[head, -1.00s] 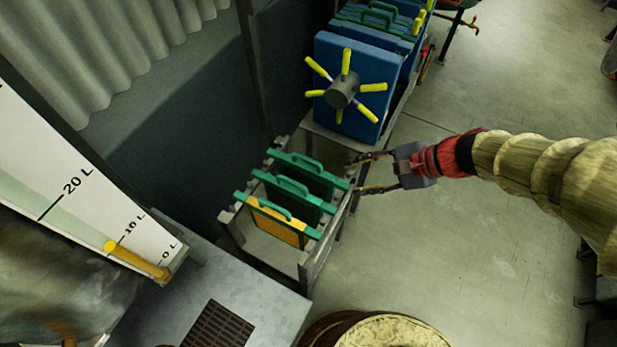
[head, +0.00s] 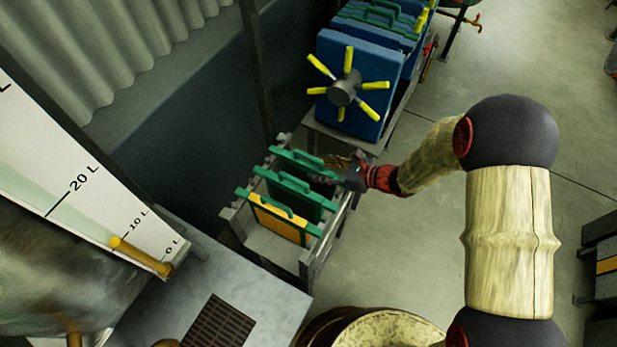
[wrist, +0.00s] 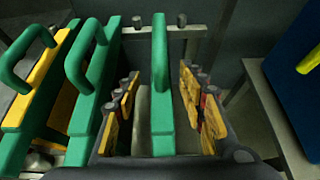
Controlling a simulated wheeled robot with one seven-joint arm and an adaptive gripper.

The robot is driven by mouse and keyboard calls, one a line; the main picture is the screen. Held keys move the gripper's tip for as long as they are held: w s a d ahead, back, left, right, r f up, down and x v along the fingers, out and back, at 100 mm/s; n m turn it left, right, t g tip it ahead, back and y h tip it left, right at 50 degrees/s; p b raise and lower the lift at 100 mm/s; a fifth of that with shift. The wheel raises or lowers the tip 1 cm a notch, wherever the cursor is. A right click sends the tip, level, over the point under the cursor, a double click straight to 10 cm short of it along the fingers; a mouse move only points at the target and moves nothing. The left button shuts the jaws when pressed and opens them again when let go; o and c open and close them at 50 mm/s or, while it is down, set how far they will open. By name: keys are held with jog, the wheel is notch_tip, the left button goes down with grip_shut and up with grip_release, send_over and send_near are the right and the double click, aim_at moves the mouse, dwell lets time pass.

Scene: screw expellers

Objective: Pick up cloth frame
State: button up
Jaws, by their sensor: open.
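Several green cloth frames with arched handles stand upright in a grey rack (head: 307,262): a front one with a yellow face (head: 277,219), a middle one (head: 295,190) and a far one (head: 290,158). In the wrist view the far frame's green top bar (wrist: 161,95) runs between my two fingers. My gripper (head: 330,170) is open at the right end of the far frame, seen also in the wrist view (wrist: 160,110). A gap shows on both sides of the bar. The other two frames are left of my fingers, and the far frame's lower part is hidden.
A blue press (head: 358,85) with a yellow-handled wheel stands just beyond the rack. A metal table with a grate (head: 218,330) is in front, and a barrel (head: 390,332) is at the bottom. The floor (head: 400,250) to the right is open.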

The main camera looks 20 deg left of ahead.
aim_at(313, 166)
jog(key=b+x, duration=0.1)
jog(key=x, duration=0.3)
jog(key=shift+w+a+b, duration=0.1)
jog(key=shift+a+b, duration=0.3)
jog(key=shift+a, duration=0.05)
jog(key=shift+r, duration=0.1)
jog(key=shift+c, duration=0.5)
grip_shut()
